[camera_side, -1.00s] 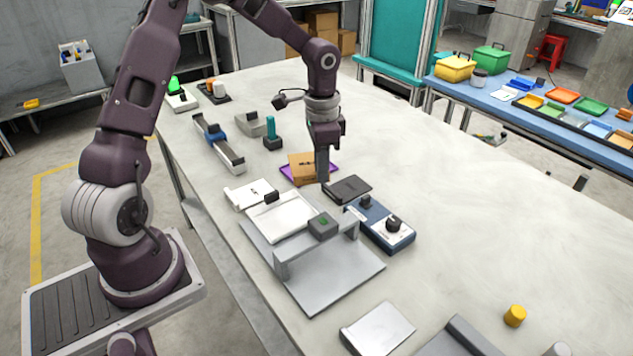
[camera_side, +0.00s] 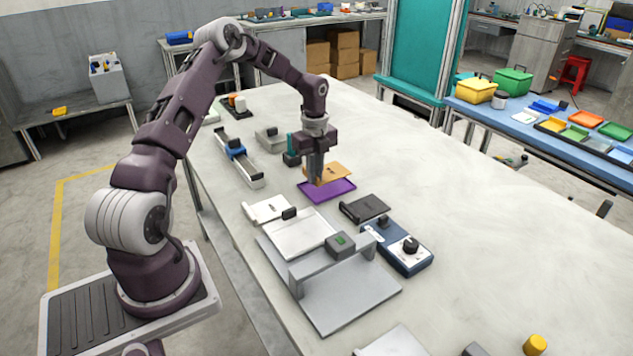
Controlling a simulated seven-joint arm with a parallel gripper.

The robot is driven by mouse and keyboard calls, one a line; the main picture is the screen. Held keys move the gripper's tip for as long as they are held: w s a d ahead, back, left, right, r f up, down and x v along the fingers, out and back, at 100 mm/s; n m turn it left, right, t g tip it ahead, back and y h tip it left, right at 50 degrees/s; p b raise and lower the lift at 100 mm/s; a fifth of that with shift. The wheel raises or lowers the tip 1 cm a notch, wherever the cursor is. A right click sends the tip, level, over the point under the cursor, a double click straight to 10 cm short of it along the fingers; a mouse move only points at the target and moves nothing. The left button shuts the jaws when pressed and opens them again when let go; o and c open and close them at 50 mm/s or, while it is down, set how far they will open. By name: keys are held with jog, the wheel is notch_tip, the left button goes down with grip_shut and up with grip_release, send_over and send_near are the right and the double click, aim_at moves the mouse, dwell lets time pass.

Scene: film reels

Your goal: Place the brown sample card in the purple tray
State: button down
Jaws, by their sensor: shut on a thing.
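The brown sample card (camera_side: 336,172) is between the fingers of my gripper (camera_side: 317,181), which is shut on it at its left side. The card looks roughly flat and shows a small dark mark. It appears above the back part of the purple tray (camera_side: 329,193), whose front part shows bare. I cannot tell whether the card touches the tray. The fingers point down and hide part of the card's left edge.
A dark flat card holder (camera_side: 364,208) and a blue box with a black knob (camera_side: 399,249) stand to the right front. A grey-white fixture (camera_side: 345,288) is in front. A teal-handled item (camera_side: 292,150) stands close behind left.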

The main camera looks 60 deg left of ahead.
jog(key=shift+f, duration=1.3)
jog(key=shift+f, duration=0.55)
jog(key=c, duration=1.5)
grip_release()
